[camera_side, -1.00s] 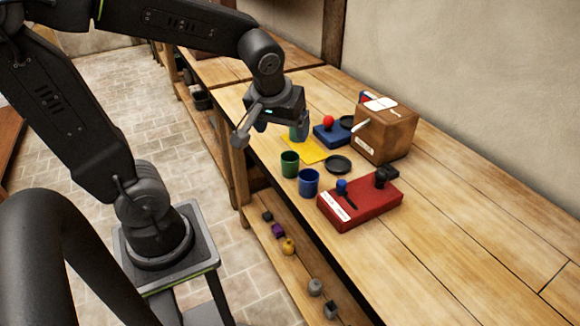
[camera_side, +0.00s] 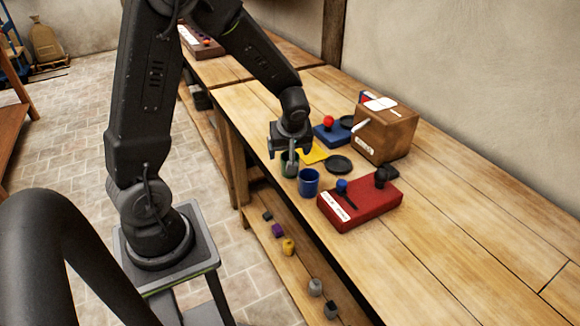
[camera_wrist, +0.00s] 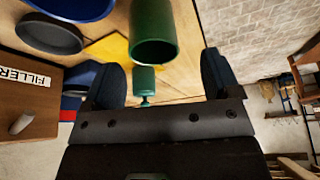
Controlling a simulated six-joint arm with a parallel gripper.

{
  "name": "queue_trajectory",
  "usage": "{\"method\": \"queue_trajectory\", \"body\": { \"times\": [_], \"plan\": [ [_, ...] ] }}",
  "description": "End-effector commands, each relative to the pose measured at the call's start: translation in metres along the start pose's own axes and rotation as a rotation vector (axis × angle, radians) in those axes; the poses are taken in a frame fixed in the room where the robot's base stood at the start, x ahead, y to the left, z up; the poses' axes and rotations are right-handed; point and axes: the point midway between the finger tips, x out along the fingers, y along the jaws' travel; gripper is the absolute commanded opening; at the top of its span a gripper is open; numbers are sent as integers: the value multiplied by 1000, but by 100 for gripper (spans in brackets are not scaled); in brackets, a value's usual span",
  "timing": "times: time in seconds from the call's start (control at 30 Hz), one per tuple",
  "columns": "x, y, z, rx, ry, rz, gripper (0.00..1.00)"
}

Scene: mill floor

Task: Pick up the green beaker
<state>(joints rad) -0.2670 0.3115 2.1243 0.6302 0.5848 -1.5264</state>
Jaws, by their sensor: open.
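The green beaker (camera_side: 286,168) stands near the front edge of the bench, partly hidden by my gripper (camera_side: 284,158). It also shows in the wrist view (camera_wrist: 152,38), large and with its opening towards the camera. My gripper, also in the wrist view (camera_wrist: 160,64), is open and empty. The beaker appears between the lines of its two fingers, seemingly a little beyond their tips. I cannot tell whether a finger touches it. A smaller teal-green stemmed piece (camera_wrist: 145,82) shows below the beaker in the wrist view.
A blue cup (camera_side: 308,182) stands close to the right of the beaker. A yellow sheet (camera_side: 314,154), black dish (camera_side: 338,164), red joystick box (camera_side: 360,205), blue joystick box (camera_side: 330,135) and brown box (camera_side: 386,130) are nearby. The bench's right part is clear.

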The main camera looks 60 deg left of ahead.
Motion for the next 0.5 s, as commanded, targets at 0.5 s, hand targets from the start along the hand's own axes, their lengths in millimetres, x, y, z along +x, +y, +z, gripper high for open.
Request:
{"method": "queue_trajectory", "body": {
  "times": [0.5],
  "plan": [
    [54,6,4,1,-1,-1,82]
  ]
}}
